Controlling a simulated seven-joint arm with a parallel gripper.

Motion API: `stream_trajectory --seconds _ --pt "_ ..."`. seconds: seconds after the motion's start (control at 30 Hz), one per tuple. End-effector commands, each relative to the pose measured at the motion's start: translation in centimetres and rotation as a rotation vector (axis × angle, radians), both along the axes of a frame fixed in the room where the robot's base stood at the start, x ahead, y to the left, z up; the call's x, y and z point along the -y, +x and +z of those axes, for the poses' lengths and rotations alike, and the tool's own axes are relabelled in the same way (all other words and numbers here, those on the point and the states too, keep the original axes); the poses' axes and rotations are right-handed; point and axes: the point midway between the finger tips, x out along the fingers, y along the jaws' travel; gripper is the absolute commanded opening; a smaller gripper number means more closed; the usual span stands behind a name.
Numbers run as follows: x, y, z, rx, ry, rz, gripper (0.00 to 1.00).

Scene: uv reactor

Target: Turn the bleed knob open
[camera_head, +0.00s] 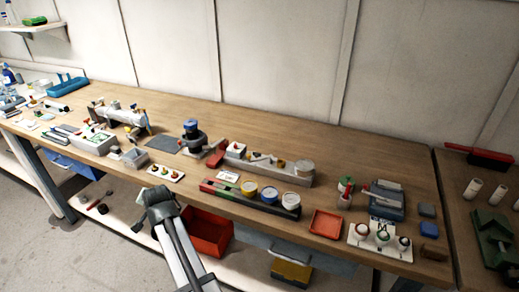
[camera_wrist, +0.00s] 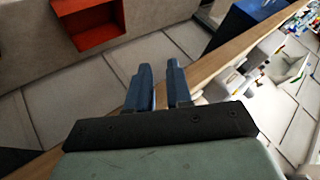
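A silver horizontal cylinder (camera_head: 118,114) with small coloured fittings lies on the bench at left of centre; it looks like the UV reactor. I cannot tell which small fitting is the bleed knob. A small white plate (camera_head: 165,173) with several coloured knobs lies near the front edge. My gripper (camera_head: 152,206) is in front of the bench, apart from the cylinder and the plate. In the wrist view, its two blue fingers (camera_wrist: 159,84) stand apart with nothing between them. No knob can be made out there.
A dark valve-like device with a blue top (camera_head: 191,129) stands mid-bench. A red bin (camera_head: 208,232) sits below. The rear of the bench is clear.

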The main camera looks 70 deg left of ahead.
Motion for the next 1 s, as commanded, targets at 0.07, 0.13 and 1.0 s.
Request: stream_trajectory --seconds 0.07,0.13,1.0 --pt "-0.5 0.2 2.4 0.049 -0.001 0.049 0.20" --pt "-0.7 0.6 3.8 0.081 -0.008 0.081 0.20" --pt "-2.4 17.4 14.8 -0.242 -0.344 -0.331 0.20"
